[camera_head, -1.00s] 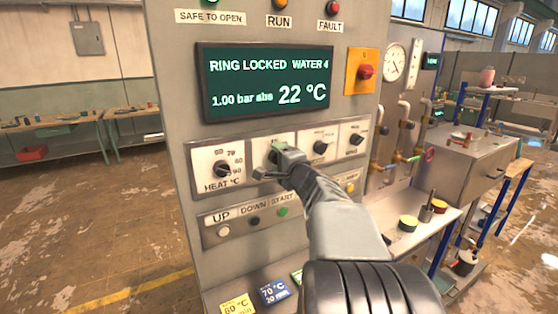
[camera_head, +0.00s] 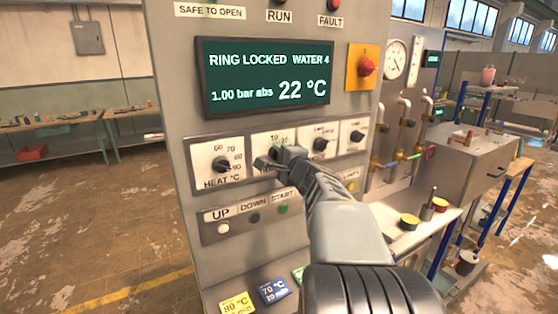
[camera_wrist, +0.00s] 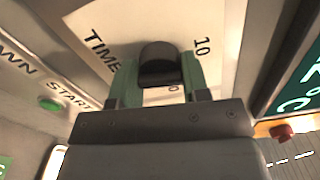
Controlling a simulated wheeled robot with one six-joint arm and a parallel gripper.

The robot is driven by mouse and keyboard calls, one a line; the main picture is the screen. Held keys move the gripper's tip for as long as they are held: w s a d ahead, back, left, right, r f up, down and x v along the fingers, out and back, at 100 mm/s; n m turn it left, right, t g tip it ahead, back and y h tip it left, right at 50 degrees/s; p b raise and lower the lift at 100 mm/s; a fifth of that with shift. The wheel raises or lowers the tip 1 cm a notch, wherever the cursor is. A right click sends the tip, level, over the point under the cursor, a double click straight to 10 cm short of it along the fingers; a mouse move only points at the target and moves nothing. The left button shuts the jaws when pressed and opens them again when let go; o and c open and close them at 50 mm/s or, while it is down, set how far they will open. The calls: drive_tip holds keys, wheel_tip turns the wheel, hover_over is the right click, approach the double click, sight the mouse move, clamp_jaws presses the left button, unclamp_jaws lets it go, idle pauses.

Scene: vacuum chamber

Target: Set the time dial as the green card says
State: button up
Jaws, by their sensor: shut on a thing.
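The time dial is a black knob on a white plate (camera_wrist: 105,22) with "TIME" and "10" printed on it, second from the left in the head view's dial row. My gripper (camera_head: 270,160) is at this dial and hides most of it there. In the wrist view the knob (camera_wrist: 158,58) sits between my two green fingers, which are shut on it. The exact setting of its pointer cannot be read. The green card (camera_head: 298,273) shows only a corner at the bottom of the panel. My arm hides the rest, so its text cannot be read.
A yellow card (camera_head: 237,303) and a blue card (camera_head: 273,290) lie left of the green one. The heat dial (camera_head: 221,164) is left of my gripper, another dial (camera_head: 320,145) right. UP, DOWN and START buttons sit below. The screen (camera_head: 266,78) reads 22 °C.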

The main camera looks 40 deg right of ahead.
drive_tip(key=m+b, duration=0.1)
drive_tip(key=m, duration=0.2)
drive_tip(key=shift+f+b, duration=0.15)
drive_tip(key=shift+b, duration=0.25)
drive_tip(key=shift+m+b, duration=0.45)
drive_tip(key=shift+m, duration=1.55)
drive_tip(key=o, duration=0.9)
drive_tip(key=s+b, duration=0.1)
drive_tip(key=s, duration=0.3)
drive_tip(key=s+a, duration=0.1)
drive_tip(key=s, duration=0.4)
drive_tip(key=s+a+b, duration=0.1)
drive_tip(key=s, duration=0.3)
drive_tip(key=shift+s+b, duration=0.3)
drive_tip(key=shift+s, duration=0.05)
